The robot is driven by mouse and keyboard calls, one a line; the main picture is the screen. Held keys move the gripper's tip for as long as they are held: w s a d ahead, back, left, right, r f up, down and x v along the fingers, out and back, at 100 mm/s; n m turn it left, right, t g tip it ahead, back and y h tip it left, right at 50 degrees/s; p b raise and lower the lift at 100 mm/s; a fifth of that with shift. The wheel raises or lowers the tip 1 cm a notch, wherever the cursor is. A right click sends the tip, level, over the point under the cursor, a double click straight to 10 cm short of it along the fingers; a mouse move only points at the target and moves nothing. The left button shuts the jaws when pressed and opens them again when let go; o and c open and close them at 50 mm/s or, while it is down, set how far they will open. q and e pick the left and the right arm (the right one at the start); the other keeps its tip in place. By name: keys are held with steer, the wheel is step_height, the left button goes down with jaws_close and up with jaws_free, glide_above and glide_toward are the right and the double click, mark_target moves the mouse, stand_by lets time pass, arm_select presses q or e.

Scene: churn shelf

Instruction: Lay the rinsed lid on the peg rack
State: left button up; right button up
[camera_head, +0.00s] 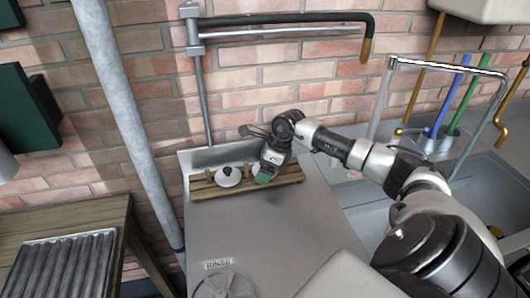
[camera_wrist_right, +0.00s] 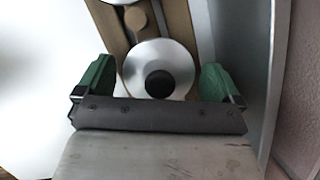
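The wooden peg rack (camera_head: 289,174) stands at the back of the grey worktop against the brick wall; its slats also show in the right wrist view (camera_wrist_right: 178,20). A silver lid with a black knob (camera_wrist_right: 160,58) lies at the rack between my right fingers, with a gap on each side. My right gripper (camera_head: 264,178) is open over the rack and hides this lid in the head view. A second lid with a dark knob (camera_head: 228,177) sits on the rack to the left, its edge showing in the wrist view. My left gripper is not in view.
A sign reading RINSE (camera_head: 218,264) and a round fixture (camera_head: 226,286) are at the worktop's front. A thick pipe (camera_head: 128,115) stands left of the rack. A wooden table with a ribbed tray (camera_head: 62,268) is at left. The middle of the worktop is clear.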

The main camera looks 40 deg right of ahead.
steer(key=shift+r, duration=0.1)
steer(key=shift+r, duration=0.15)
steer(key=b+v, duration=0.2)
steer(key=v, duration=0.9)
steer(key=shift+r, duration=0.4)
steer(key=shift+s+d, duration=0.1)
steer(key=shift+d, duration=0.05)
